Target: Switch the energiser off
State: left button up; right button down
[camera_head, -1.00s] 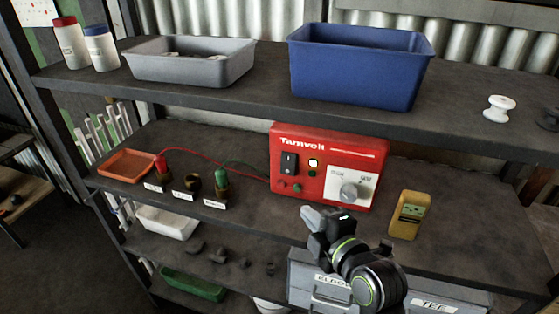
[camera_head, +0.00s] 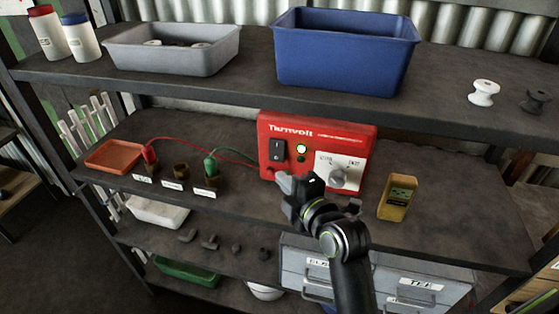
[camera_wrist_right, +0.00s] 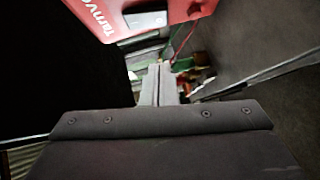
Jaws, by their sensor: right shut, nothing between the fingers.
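The red energiser (camera_head: 317,134) stands on the middle shelf. Its black rocker switch (camera_head: 277,151) is on the left of its front, beside a lit lamp (camera_head: 301,149). A white dial panel with a grey knob (camera_head: 338,177) is on the right. My right gripper (camera_head: 283,182) is shut and empty, in front of the energiser's lower left part, below the switch. I cannot tell whether it touches the case. In the right wrist view the shut fingers (camera_wrist_right: 158,85) point past part of the red case (camera_wrist_right: 135,12). My left gripper is not in view.
A yellow meter (camera_head: 397,198) stands to the right on the same shelf. Red and green leads run left to terminals (camera_head: 209,175) near an orange tray (camera_head: 115,156). A blue bin (camera_head: 345,55) sits on the shelf above. Grey drawers (camera_head: 420,287) are below.

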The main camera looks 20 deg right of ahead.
aim_at(274, 157)
jog(key=w, duration=0.2)
jog(key=w+d+f+p, duration=0.1)
jog(key=w, duration=0.2)
jog(key=w+p, duration=0.1)
jog(key=w, duration=0.1)
jog(key=shift+w+d+f, duration=0.2)
jog(key=shift+w, duration=0.1)
jog(key=b, duration=0.1)
jog(key=f+b, duration=0.1)
jog(key=b, duration=0.1)
jog(key=shift+w+d+n, duration=0.15)
jog(key=shift+w+n, duration=0.05)
jog(key=shift+n, duration=0.1)
jog(key=shift+r+t+p, duration=0.3)
jog(key=shift+r+p, duration=0.05)
jog(key=shift+p, duration=0.05)
jog(key=shift+f, duration=0.1)
